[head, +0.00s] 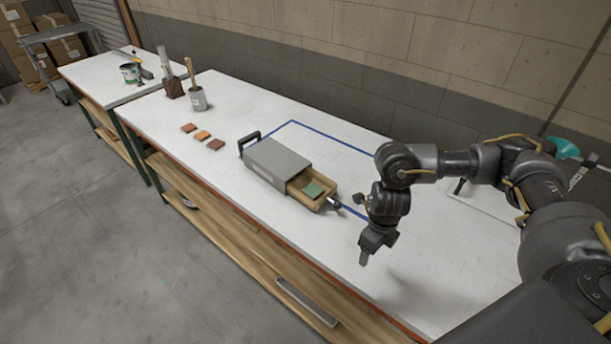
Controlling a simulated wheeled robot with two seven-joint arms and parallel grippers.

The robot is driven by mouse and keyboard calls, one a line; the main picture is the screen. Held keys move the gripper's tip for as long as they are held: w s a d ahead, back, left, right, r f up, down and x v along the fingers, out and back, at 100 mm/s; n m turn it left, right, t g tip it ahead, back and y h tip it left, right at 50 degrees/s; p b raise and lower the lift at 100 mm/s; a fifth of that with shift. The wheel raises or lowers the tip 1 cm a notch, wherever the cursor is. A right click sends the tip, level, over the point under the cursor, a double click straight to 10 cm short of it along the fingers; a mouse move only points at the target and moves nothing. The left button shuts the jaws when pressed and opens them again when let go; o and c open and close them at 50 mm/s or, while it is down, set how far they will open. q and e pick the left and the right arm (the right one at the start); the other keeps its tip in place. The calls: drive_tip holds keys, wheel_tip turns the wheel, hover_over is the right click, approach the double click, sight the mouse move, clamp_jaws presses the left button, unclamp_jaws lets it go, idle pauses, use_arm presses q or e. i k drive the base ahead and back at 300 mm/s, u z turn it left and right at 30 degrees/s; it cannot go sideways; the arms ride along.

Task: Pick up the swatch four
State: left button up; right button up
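A green square swatch (313,189) lies in the open drawer (327,199) of a grey box (275,163) on the white table. Three more swatches lie in a row on the table left of the box: a red-brown one (189,127), an orange one (202,135) and a dark brown one (215,144). No numbers are readable, so I cannot tell which is swatch four. My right gripper (364,262) points down above the table, right of and nearer than the drawer, apart from all swatches. Its finger gap cannot be made out. My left gripper is not in view.
A blue tape outline (333,132) runs on the table behind the box. A grey cup with a brush (198,99) and a brown block holder (172,88) stand at the back left. The table's front edge is clear.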

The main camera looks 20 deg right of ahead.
sight(312, 190)
drive_tip(key=i, duration=1.15)
